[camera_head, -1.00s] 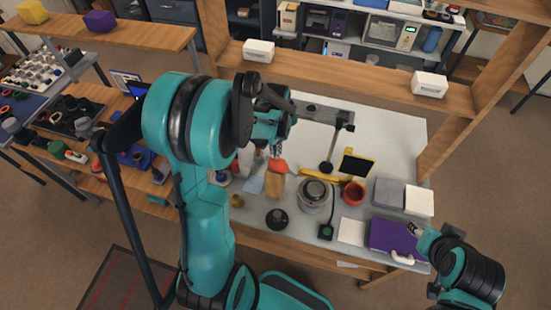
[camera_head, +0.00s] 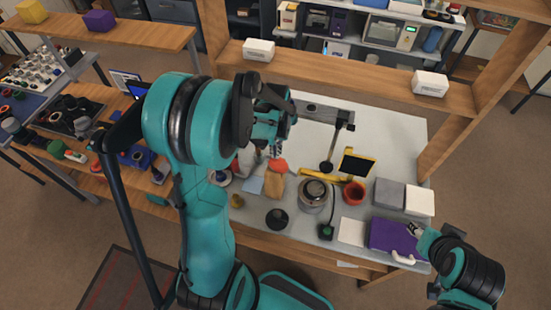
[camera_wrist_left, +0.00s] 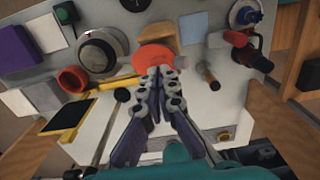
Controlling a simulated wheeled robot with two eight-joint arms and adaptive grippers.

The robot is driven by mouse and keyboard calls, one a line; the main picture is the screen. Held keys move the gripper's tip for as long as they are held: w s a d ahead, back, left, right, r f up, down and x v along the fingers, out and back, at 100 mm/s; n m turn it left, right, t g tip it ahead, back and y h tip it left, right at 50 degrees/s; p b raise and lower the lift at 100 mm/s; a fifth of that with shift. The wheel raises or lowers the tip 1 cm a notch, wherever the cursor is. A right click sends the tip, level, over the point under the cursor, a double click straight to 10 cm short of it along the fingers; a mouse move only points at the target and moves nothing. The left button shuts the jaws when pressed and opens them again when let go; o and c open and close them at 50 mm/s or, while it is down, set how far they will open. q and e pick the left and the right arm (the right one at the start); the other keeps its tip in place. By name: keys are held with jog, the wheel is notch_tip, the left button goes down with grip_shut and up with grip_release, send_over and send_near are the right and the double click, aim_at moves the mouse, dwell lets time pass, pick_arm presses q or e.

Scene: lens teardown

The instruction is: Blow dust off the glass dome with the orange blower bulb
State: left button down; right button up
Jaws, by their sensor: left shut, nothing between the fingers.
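The orange blower bulb (camera_head: 279,166) is on the pale bench, with its rounded orange top beside a tan piece (camera_head: 276,187). In the left wrist view the orange bulb (camera_wrist_left: 152,57) lies just beyond my fingertips; I cannot tell whether they touch it. A round grey metal housing with a shiny domed middle (camera_head: 316,191) stands to its right; this looks like the glass dome, also in the left wrist view (camera_wrist_left: 99,52). My left gripper (camera_head: 276,151) is shut and empty, pointing down over the bulb. My right gripper (camera_head: 416,230) is by a purple box; its fingers are unclear.
A red cup (camera_head: 353,193), a yellow tool (camera_head: 328,176) and a black-faced yellow frame (camera_head: 357,163) stand right of the bulb. A black round part (camera_head: 277,218) is in front. The purple box (camera_head: 392,236) is at the front right.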

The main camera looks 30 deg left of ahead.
pick_arm(q)
jog(key=shift+f+b, duration=1.2)
jog(key=shift+f, duration=0.2)
jog(key=shift+r, duration=0.1)
jog(key=shift+r+p, duration=1.1)
jog(key=shift+r, duration=0.5)
jog(key=shift+f, duration=0.2)
